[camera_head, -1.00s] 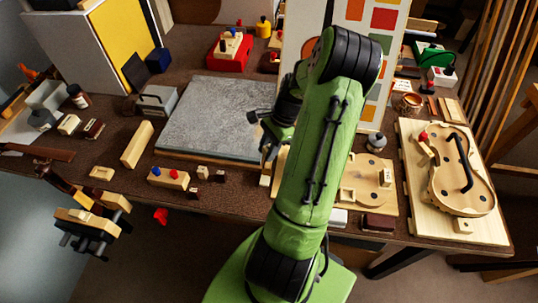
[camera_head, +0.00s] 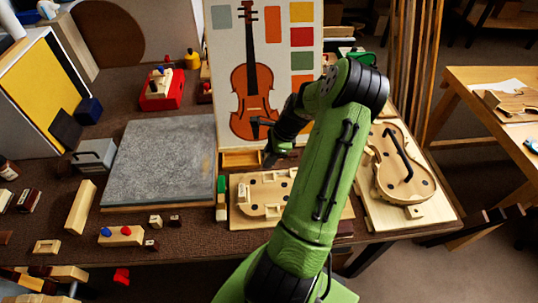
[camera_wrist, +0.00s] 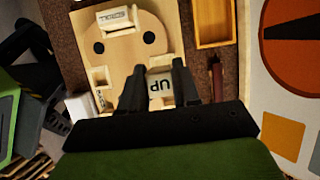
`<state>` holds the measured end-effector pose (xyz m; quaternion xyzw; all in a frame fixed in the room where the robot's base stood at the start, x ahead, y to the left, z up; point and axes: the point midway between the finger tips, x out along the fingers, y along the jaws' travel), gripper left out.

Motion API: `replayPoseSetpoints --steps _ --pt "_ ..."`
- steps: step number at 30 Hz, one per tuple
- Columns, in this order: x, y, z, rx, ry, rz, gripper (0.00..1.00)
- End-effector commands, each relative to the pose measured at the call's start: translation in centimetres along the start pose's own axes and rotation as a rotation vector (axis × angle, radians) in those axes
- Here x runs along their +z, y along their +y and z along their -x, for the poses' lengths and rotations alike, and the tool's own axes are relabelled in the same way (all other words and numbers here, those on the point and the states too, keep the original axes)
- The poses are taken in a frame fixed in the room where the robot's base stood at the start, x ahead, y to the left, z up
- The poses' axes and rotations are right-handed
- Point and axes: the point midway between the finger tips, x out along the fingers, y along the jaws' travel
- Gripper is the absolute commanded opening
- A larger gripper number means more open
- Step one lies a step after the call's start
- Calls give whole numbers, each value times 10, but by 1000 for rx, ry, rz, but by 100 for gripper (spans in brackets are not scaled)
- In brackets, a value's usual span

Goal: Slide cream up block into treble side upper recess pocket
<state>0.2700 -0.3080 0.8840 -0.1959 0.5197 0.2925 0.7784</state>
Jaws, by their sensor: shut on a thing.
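In the wrist view my gripper (camera_wrist: 158,82) is shut on a cream block (camera_wrist: 160,86) whose face is marked "UP" and reads upside down. The block is over the pale wooden violin form (camera_wrist: 130,42), which has dark round holes. Another lettered block (camera_wrist: 115,18) sits at the form's far end, and a smaller lettered piece (camera_wrist: 99,77) is at its left edge. The treble upper recess pocket cannot be made out; the fingers and block cover part of the form. In the head view my gripper (camera_head: 270,157) is above the form board (camera_head: 242,218); the held block is not clear there.
A wooden tray (camera_head: 241,158) lies behind the form board. A grey slab (camera_head: 160,160) is to its left, with a green-topped item (camera_head: 221,185) between. A violin body on a board (camera_head: 397,168) is to the right. A violin picture panel (camera_head: 285,75) stands behind.

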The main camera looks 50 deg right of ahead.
Motion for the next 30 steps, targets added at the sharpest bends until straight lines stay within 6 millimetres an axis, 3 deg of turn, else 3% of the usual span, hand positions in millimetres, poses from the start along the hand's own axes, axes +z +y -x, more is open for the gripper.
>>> replayPoseSetpoints --steps 13,30 --pt "-20 1 -50 3 -1 0 3" --pt "-21 0 -52 1 -1 0 3"
